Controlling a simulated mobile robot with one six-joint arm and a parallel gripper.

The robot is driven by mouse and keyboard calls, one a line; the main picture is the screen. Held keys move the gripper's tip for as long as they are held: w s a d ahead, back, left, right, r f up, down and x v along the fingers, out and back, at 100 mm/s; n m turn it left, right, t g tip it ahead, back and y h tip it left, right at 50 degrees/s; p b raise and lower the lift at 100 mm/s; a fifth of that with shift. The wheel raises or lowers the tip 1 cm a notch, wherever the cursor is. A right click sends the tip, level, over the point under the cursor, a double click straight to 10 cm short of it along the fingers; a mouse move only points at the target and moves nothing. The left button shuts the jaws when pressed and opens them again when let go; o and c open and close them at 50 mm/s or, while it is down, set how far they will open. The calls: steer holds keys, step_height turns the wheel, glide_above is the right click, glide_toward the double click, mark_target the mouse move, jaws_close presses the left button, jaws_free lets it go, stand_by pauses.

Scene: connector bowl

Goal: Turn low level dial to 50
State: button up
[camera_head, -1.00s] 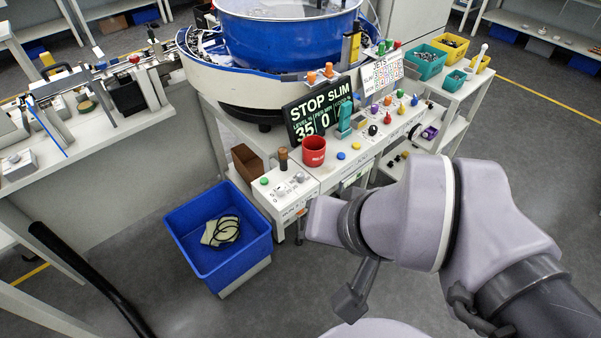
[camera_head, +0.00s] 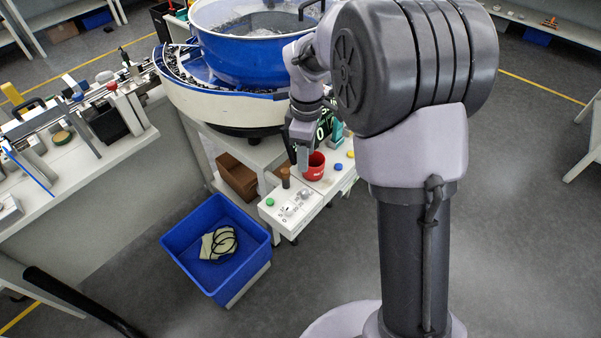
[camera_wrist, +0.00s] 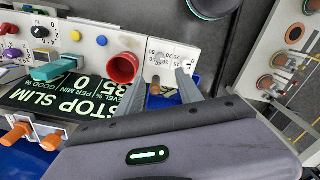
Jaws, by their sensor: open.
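The low level dial is one of the small pale knobs on the white panel's corner; which one I cannot tell. In the head view the knobs (camera_head: 289,210) sit beside a green button (camera_head: 270,202). In the wrist view a pale knob (camera_wrist: 165,56) with printed numbers shows between and beyond my fingers. My gripper (camera_head: 302,165) is open and empty, pointing down above the panel, apart from the knobs. It also shows in the wrist view (camera_wrist: 164,68). The display (camera_wrist: 75,98) reads STOP SLIM and is partly hidden by my arm in the head view.
The blue bowl feeder (camera_head: 240,60) is behind. A blue bin (camera_head: 232,272) stands on the floor in front. Orange knobs (camera_wrist: 20,133) show in the wrist view.

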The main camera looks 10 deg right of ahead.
mark_target(305, 191)
step_height(305, 191, down, 14)
steer(key=b, duration=0.5)
steer(key=shift+f, duration=0.2)
jaws_close()
